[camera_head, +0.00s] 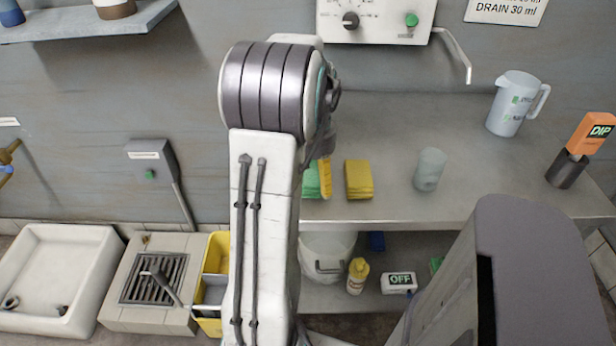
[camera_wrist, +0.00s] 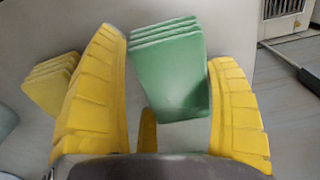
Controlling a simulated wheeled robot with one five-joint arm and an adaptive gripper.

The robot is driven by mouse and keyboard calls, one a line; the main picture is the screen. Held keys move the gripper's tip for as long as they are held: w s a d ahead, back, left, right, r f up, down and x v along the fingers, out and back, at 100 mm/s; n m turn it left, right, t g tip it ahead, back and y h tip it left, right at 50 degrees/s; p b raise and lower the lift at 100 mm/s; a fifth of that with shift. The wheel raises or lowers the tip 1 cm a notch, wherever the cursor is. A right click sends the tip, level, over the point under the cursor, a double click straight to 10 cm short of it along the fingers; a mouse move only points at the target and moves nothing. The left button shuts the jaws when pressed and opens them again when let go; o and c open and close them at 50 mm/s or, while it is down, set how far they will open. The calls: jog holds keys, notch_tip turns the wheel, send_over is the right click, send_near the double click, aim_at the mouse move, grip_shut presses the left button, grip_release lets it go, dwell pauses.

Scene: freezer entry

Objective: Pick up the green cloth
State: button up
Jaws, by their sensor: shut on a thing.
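The green cloth (camera_wrist: 172,75), a folded stack, lies between the two yellow fingers of my gripper (camera_wrist: 168,52) in the wrist view. My gripper is shut on it. A little grey surface shows beside the cloth near the left finger. In the head view the green cloth (camera_head: 311,181) is on the counter, partly hidden behind my arm, with a yellow finger of my gripper (camera_head: 324,177) at its right side.
A yellow cloth stack (camera_head: 358,179) lies just right of the green one; it also shows in the wrist view (camera_wrist: 50,85). A frosted cup (camera_head: 429,169), a jug (camera_head: 514,104) and a dark holder with an orange DIP sign (camera_head: 590,134) stand farther right on the grey counter (camera_head: 395,130).

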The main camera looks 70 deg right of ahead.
jog(key=shift+r, duration=0.1)
dwell(0.3)
jog(key=shift+r, duration=0.5)
notch_tip(320, 180, up, 3)
jog(key=shift+r+p, duration=0.2)
jog(key=shift+p, duration=0.15)
jog(key=s+a+r, duration=0.1)
jog(key=s+r, duration=0.1)
jog(key=s, duration=0.1)
jog(key=s+a+r, duration=0.2)
jog(key=s, duration=0.2)
jog(key=s+a+r, duration=0.2)
jog(key=s, duration=0.1)
jog(key=shift+s+a+r, duration=0.15)
jog(key=shift+a+r, duration=0.05)
jog(key=shift+r, duration=0.05)
jog(key=shift+c, duration=0.2)
